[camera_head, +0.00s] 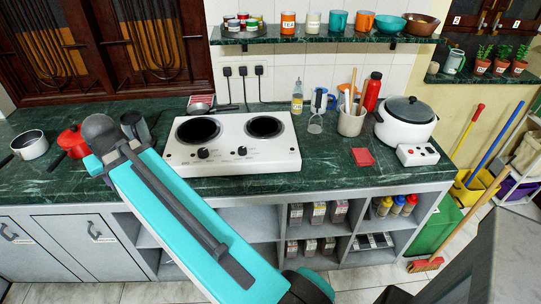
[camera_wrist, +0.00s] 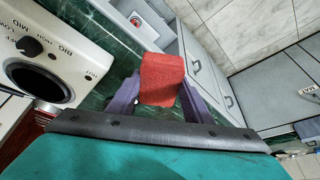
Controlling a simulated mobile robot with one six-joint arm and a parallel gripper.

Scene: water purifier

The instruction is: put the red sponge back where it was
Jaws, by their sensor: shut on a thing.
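A red sponge-like block (camera_wrist: 162,72) stands between the two dark purple fingers of my gripper (camera_wrist: 160,98) in the wrist view. The fingers are shut on its sides, and its far end sticks out past them. The white stove (camera_wrist: 40,45) is to the left of the held block, and cabinet fronts show beyond it. In the head view my arm hides the fingers and the held block. A separate flat red square (camera_head: 362,157) lies on the green counter right of the stove; I cannot tell what it is.
The green marble counter (camera_head: 335,170) also bears a red pot (camera_head: 70,140), a dark cup (camera_head: 134,125), a utensil holder (camera_head: 351,121) and a white cooker (camera_head: 405,128). A shelf (camera_head: 320,38) with several cups hangs above.

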